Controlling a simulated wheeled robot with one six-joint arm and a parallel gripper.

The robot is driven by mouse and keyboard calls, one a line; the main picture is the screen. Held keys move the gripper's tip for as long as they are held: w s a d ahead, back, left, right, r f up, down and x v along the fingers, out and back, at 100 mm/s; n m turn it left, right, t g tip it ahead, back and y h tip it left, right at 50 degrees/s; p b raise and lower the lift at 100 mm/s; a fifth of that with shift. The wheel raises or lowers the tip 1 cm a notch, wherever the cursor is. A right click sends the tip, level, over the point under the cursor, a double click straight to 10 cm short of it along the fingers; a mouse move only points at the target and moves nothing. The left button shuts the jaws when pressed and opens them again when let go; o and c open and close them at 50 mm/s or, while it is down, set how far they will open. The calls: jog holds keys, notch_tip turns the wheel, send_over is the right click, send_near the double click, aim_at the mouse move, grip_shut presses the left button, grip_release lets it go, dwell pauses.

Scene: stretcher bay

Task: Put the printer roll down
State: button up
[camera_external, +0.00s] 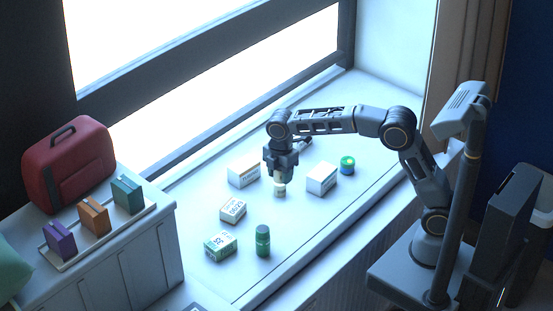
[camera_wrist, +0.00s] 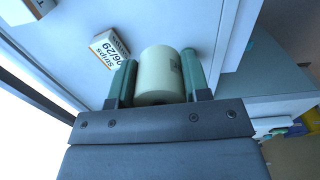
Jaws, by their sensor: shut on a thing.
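The printer roll (camera_wrist: 160,75) is a pale cream cylinder held between the two green fingers of my gripper (camera_wrist: 160,85) in the wrist view. In the external view my gripper (camera_external: 280,178) points down over the white sill counter (camera_external: 300,225), with the roll (camera_external: 280,190) under it. The roll is close to the surface, but I cannot tell whether it touches. It stands between two white boxes, apart from them as far as I can see.
A white box (camera_external: 243,171) is left of the roll and another (camera_external: 321,178) is right. A blue-green roll (camera_external: 347,165), a Strips box (camera_external: 233,210), a green-marked box (camera_external: 221,246) and a green bottle (camera_external: 263,241) also stand on the counter. A red bag (camera_external: 70,165) is far left.

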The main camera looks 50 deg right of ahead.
jog(key=w+a+f+p, duration=0.3)
jog(key=w, duration=0.5)
jog(key=p, duration=0.2)
send_over(239, 201)
jog(key=s, duration=0.1)
notch_tip(239, 201, down, 5)
jog(key=shift+s+d, duration=0.1)
jog(key=shift+d, duration=0.05)
jog(key=shift+w+f, duration=0.45)
jog(key=shift+f, duration=0.2)
jog(key=shift+w+a+f+p, duration=0.15)
jog(key=shift+f+p, duration=0.4)
jog(key=shift+f, duration=1.1)
jog(key=shift+f, duration=0.1)
jog(key=shift+f, duration=0.15)
jog(key=o, duration=0.9)
notch_tip(239, 201, up, 12)
jog(key=shift+r, duration=0.25)
